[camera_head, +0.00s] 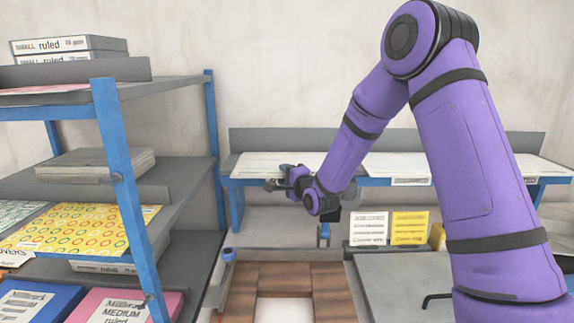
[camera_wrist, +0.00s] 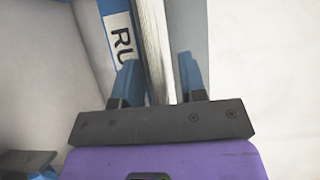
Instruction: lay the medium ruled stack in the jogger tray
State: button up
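My gripper (camera_head: 285,184) is at the front edge of the back shelf, near its left end. In the wrist view its two blue fingers (camera_wrist: 158,82) stand on either side of the edge of a pale paper stack (camera_wrist: 155,40). Narrow gaps seem to show beside the stack, so the fingers look open around it. In the head view this white stack (camera_head: 265,164) lies flat on the back shelf. Its size name is not readable. A brown-bordered bed with a pale middle (camera_head: 284,310) is low at centre; I cannot tell whether it is the jogger tray.
The back shelf (camera_head: 375,182) has a blue front edge; a label reading "RU" (camera_wrist: 121,42) shows close to the fingers. A blue-posted rack (camera_head: 125,185) with several stacks and covers stands left. White and yellow cards (camera_head: 368,229) stand below the shelf. A grey surface (camera_head: 405,290) lies right.

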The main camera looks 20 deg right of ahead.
grip_shut()
jog(key=shift+r, duration=0.1)
